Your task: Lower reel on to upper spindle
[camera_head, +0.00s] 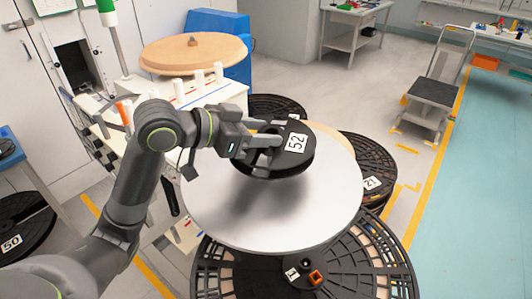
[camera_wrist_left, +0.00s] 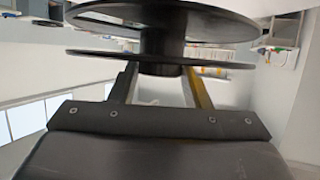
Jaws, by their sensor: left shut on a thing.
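A black reel (camera_head: 297,160) with a white label "52" is held above a round silver plate (camera_head: 320,212) in the head view. My left gripper (camera_head: 268,143) is shut on it from the left. In the left wrist view, the fingers reach to the hub of the reel (camera_wrist_left: 160,40), whose two flanges show one above the other. A dark shadow lies on the plate below the reel. The upper spindle cannot be made out; the reel may hide it. My right gripper is not in view.
A reel labelled "21" (camera_head: 378,172) lies right of the plate. A white cart with upright pegs (camera_head: 200,82) stands behind my left arm.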

